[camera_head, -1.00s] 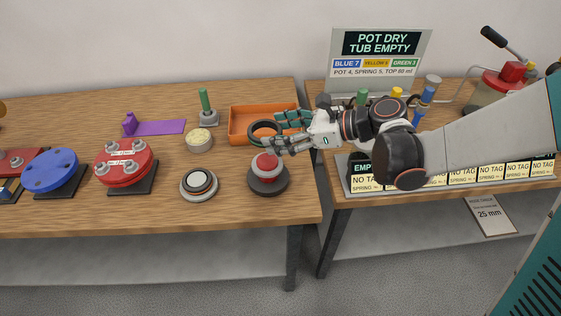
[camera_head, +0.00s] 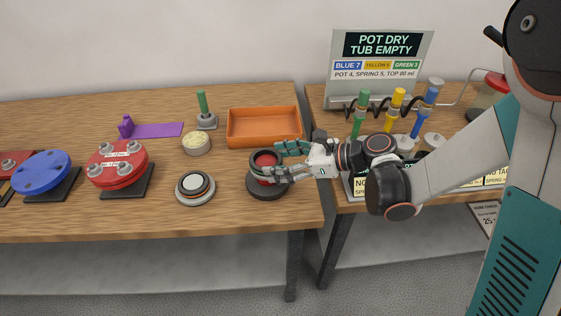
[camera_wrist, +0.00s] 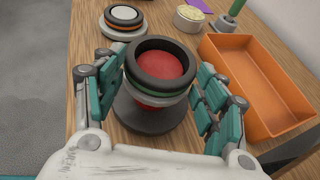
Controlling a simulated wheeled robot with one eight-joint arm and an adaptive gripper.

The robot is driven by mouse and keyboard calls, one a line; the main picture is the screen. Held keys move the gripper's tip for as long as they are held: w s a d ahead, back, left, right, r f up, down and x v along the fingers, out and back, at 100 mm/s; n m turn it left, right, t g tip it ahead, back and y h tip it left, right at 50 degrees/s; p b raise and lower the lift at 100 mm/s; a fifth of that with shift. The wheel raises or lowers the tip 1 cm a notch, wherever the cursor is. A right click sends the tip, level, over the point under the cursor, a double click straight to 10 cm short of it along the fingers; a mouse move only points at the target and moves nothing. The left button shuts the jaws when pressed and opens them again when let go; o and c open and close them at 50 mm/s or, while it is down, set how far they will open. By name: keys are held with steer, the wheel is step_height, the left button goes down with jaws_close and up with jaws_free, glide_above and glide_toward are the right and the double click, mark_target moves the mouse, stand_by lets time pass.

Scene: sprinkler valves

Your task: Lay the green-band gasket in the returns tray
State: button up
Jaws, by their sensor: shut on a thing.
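The green-band gasket (camera_wrist: 160,86) is a thick dark ring with a green stripe around its side. In the head view the gasket (camera_head: 257,156) is held over a red-topped piece (camera_head: 264,161) on a dark round base (camera_head: 267,192). The red top shows through the ring's opening; I cannot tell whether the ring rests on it. My gripper (camera_head: 277,160) has its fingers on either side of the ring. The orange tray (camera_head: 264,143) lies just behind, open and empty; its visible sides carry no label.
A round flange with a white and dark ring (camera_head: 195,187) stands to the left. A cream-filled tub (camera_head: 196,144) and a green-handled tool (camera_head: 205,112) stand left of the tray. Red and blue flanges are farther left. A second table with a sign (camera_head: 380,65) is at right.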

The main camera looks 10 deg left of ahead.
steer(key=shift+f, duration=0.15)
steer(key=o, duration=1.1)
steer(key=shift+c, duration=0.2)
steer(key=w+p+v, duration=0.1)
steer(key=p+v, duration=0.3)
steer(key=v, duration=1)
steer(key=s+d+r+n+t+h, duration=0.2)
steer(key=s+d+r+n+h, duration=0.2)
steer(key=n, duration=0.5)
steer(key=s+d+r+n+t+h, duration=0.2)
steer(key=s+d+r+n+h, duration=0.2)
steer(key=s+d+n+h, duration=0.5)
steer(key=shift+s+d+r+n+t, duration=0.2)
steer(key=shift+s+d+n+t, duration=0.25)
steer(key=shift+d, duration=0.45)
steer(key=shift+o, duration=0.4)
steer(key=shift+s+d+r+n, duration=0.1)
steer(key=shift+d+r+n, duration=0.05)
steer(key=shift+d+n, duration=0.25)
